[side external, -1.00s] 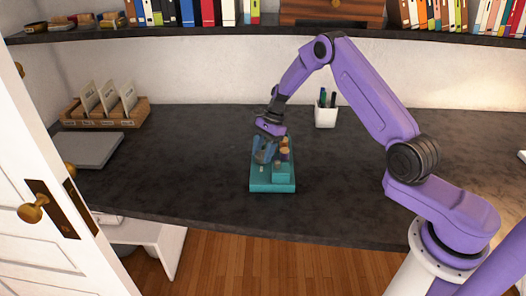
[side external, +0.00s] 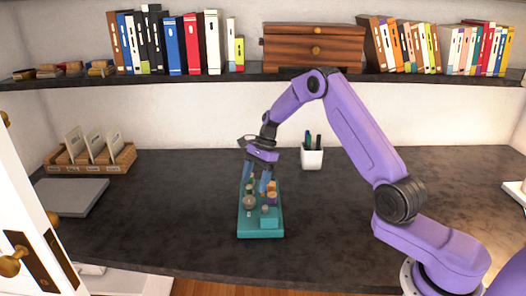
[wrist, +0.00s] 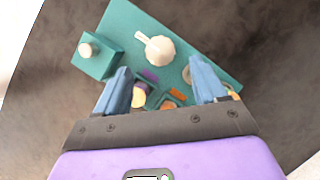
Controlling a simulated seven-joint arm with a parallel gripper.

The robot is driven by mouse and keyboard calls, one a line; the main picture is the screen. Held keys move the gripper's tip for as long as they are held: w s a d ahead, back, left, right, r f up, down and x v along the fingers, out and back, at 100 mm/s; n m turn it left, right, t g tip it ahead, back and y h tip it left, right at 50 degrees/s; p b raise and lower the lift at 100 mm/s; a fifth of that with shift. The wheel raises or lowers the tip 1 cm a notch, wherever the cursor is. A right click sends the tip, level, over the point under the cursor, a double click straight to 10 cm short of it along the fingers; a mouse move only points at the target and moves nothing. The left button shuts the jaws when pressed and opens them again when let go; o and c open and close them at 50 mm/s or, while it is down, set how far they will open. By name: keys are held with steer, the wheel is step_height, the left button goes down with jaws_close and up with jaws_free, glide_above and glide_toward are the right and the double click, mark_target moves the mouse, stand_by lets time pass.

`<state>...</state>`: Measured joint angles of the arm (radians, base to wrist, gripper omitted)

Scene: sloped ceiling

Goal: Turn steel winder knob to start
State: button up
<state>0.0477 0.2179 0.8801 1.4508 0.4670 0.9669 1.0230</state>
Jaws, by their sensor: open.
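A teal board (side external: 259,234) lies on the dark desk, carrying several small fittings. A round, pale metallic knob with a short lever, which looks like the steel winder knob (side external: 249,204), stands near its left edge. In the wrist view this knob (wrist: 160,50) sits just beyond and between my fingertips, its lever pointing up and left. My gripper (side external: 257,184) is above the back part of the board, fingers down and apart; the wrist view also shows the fingers (wrist: 160,72) spread, with nothing held. They appear clear of the knob.
A raised teal block (wrist: 91,64) with a small pale knob stands beside the round knob. Orange and brown fittings (wrist: 168,103) lie between and below the fingers. A white pen cup (side external: 312,158) stands behind. The desk around the board is clear.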

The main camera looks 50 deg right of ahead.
steer(key=v, duration=1.1)
steer(key=shift+r, duration=0.1)
steer(key=s+a+r+n+g+h, duration=0.1)
steer(key=s+a+r+n+h, duration=0.3)
steer(key=s+a+n, duration=1.25)
steer(key=s+d+n+t, duration=0.1)
steer(key=s+d+n, duration=0.1)
steer(key=s+n, duration=1.2)
steer(key=s, duration=1)
steer(key=shift+s+f, duration=0.2)
steer(key=shift+f, duration=0.2)
